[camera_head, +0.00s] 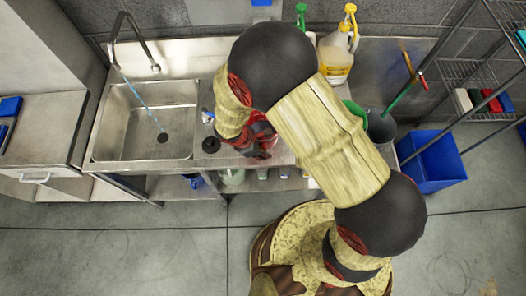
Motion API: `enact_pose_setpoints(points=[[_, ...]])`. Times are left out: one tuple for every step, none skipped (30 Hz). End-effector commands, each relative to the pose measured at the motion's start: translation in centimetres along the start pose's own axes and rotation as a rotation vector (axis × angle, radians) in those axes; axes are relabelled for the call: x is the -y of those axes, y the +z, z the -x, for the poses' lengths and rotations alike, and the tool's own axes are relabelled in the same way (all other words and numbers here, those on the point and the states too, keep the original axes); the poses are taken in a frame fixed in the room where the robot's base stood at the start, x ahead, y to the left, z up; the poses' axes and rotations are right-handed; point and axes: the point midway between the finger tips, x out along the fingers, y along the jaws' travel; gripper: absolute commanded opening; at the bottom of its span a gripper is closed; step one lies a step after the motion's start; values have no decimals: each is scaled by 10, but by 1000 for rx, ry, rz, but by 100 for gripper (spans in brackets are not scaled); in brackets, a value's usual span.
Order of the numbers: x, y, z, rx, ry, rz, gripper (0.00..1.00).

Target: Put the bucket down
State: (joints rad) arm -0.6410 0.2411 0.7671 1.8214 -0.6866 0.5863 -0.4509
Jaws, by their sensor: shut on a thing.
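My gripper (258,143) is at the front of the steel counter, right of the sink, with my arm reaching over it from the right. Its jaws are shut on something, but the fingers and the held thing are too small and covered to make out. A green rim (357,109), which looks like part of a bucket, shows behind my arm. Most of it is hidden, and I cannot tell what it rests on. A grey bin or bucket (382,127) stands beside it at the counter's right end.
The steel sink (150,120) has a tap (130,30) and a bluish stream running into it. A black disc (210,145) lies on the counter. Yellow-labelled bottles (338,52) stand at the back. A blue crate (433,163) and wire rack (470,75) are right. Open floor lies in front.

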Motion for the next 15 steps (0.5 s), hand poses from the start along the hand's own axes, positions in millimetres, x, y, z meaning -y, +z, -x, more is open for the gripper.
enact_pose_setpoints(points=[[-1, -1, -2, 0, 1, -1, 0], [-1, -1, -2, 0, 1, -1, 0], [-1, -2, -3, 0, 1, -1, 0], [0, -2, -4, 0, 0, 0, 12], [0, -1, -3, 0, 0, 0, 14], [0, -1, -3, 0, 0, 0, 16], [0, -1, -3, 0, 0, 0, 18], [0, -1, -3, 0, 0, 0, 20], [0, -1, -3, 0, 0, 0, 22], [0, -1, -3, 0, 0, 0, 24], [0, -1, -3, 0, 0, 0, 26], [0, -1, -3, 0, 0, 0, 28], [0, -1, -3, 0, 0, 0, 30], [0, -1, -3, 0, 0, 0, 30], [0, -1, -3, 0, 0, 0, 30]])
